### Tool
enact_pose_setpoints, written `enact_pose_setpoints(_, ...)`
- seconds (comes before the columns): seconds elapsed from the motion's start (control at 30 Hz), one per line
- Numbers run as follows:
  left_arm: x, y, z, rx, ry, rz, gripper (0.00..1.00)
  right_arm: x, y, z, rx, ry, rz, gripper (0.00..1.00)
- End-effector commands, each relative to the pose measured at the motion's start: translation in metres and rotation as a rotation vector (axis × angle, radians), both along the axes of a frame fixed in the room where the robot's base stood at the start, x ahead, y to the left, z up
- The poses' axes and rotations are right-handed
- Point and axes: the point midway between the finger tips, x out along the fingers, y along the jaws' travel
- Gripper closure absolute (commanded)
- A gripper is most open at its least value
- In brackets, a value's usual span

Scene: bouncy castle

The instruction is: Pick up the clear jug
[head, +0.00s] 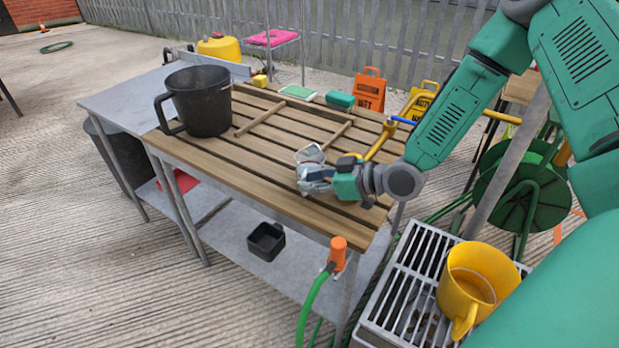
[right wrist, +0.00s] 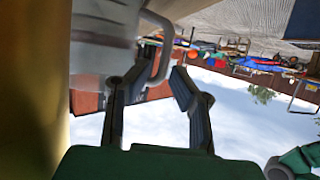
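The clear jug (head: 309,153) stands on the slatted wooden table (head: 225,165), partly hidden behind my right gripper (head: 312,180). In the right wrist view the jug's see-through body (right wrist: 103,45) fills the upper left, and its curved handle (right wrist: 163,55) reaches down near the fingertips. The right gripper's fingers (right wrist: 158,80) are apart there, with the handle at or between their tips. I cannot tell whether they touch it. My left gripper is not in view.
A large black pot (head: 203,103) stands at the table's left end. A yellow tap (head: 381,140) rises close behind my right gripper. A green pack (head: 340,100) and other small items line the back edge. A yellow jug (head: 475,285) stands on a grate at lower right.

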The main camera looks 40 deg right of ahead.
Motion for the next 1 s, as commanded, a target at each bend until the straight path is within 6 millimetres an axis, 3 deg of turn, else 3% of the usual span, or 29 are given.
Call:
enact_pose_setpoints(0.13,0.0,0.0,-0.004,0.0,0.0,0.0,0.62,0.011,0.007,-0.007,-0.002,0.003,0.0,0.81)
enact_pose_setpoints(0.37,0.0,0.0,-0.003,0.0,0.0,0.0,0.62,0.012,0.01,-0.005,-0.003,0.001,0.001,0.81)
enact_pose_setpoints(0.43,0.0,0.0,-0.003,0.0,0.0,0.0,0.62,0.012,0.01,-0.006,-0.003,0.001,0.001,0.99)
enact_pose_setpoints(0.47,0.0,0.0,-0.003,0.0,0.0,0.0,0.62,0.012,0.009,-0.006,-0.003,0.001,0.001,1.0)
enact_pose_setpoints(0.83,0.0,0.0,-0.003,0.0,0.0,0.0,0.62,0.012,0.007,-0.005,0.0,0.0,0.0,1.0)
enact_pose_setpoints(1.0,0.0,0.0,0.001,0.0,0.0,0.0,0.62,0.012,0.008,0.009,0.0,-0.002,0.0,1.0)
